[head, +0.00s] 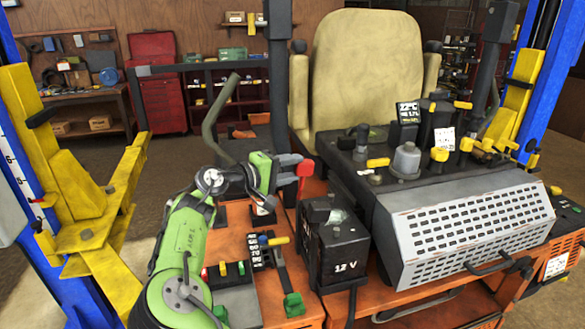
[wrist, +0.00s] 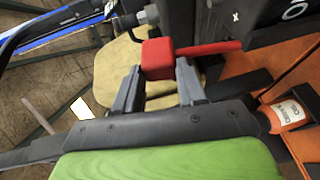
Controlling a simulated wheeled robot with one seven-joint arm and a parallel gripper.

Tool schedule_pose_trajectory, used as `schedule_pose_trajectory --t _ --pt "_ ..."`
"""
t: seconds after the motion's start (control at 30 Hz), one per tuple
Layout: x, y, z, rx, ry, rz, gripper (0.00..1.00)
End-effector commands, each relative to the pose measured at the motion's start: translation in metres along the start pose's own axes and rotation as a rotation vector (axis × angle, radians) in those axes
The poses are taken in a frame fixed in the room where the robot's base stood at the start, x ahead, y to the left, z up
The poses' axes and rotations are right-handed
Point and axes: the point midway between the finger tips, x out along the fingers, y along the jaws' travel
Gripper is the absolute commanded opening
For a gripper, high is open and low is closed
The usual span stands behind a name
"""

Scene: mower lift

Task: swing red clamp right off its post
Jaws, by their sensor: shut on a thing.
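My gripper is shut on the block. I cannot clearly make out the post, or whether the clamp is still around it.
The 12 V battery (head: 334,249) stands just right of and below my gripper. The beige seat (head: 365,75) rises behind, and a black upright (head: 279,80) stands close behind my gripper. The perforated grey cover (head: 470,228) is at the right. A yellow lift arm (head: 100,235) is at the left.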

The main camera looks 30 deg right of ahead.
Motion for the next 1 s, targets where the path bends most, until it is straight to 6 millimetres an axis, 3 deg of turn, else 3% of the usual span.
schedule_pose_trajectory --t 0.37,0.4,0.53,0.83,1.0 --pt "0.000 0.000 -0.001 -0.003 0.002 0.005 0.00" --pt "0.000 0.000 -0.001 -0.003 0.002 0.005 0.46" --pt "0.000 0.000 -0.001 -0.003 0.001 0.004 0.66" --pt "-0.002 -0.001 -0.001 -0.003 0.002 0.003 0.66" --pt "-0.032 -0.001 -0.001 -0.003 0.006 0.003 0.66"
